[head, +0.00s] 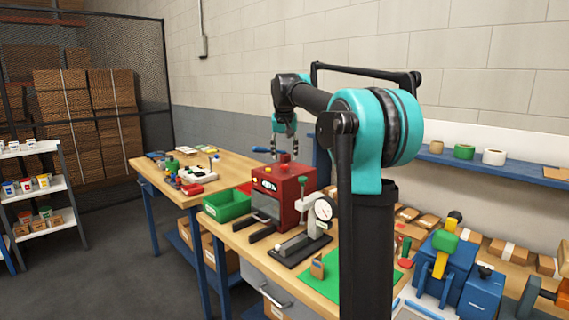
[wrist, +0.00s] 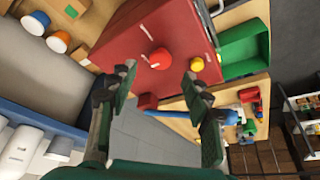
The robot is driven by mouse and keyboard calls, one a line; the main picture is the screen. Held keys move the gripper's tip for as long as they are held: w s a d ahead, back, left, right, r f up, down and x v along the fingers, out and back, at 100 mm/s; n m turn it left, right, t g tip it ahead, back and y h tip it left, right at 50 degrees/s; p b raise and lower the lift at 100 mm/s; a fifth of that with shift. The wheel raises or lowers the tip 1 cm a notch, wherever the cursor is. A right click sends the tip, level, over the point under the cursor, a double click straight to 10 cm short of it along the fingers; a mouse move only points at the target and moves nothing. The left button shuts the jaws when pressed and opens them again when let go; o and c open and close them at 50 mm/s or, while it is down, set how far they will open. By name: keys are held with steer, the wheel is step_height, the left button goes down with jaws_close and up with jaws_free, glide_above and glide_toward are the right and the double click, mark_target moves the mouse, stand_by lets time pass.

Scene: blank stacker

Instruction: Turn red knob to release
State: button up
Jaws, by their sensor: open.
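The red machine (head: 291,192) is a box on the wooden bench. A red knob (head: 285,157) stands on its top, and the knob also shows as a round red cap in the wrist view (wrist: 162,57). A small yellow button (head: 269,169) is beside it, also seen in the wrist view (wrist: 197,64). My gripper (head: 284,130) hangs above the machine, pointing down. In the wrist view my gripper (wrist: 159,80) has its two fingers spread apart with nothing between them. The knob appears just beyond the gap between the fingertips, and they look apart from it.
A green bin (head: 228,204) is left of the machine. A dial gauge stand (head: 320,213) is in front, to its right. A lever with a blue grip (head: 260,149) is behind the machine, left of my gripper. Blue machines (head: 447,266) stand at the right.

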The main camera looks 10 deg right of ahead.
mark_target(285, 166)
steer(key=shift+x, duration=2.3)
jaws_close()
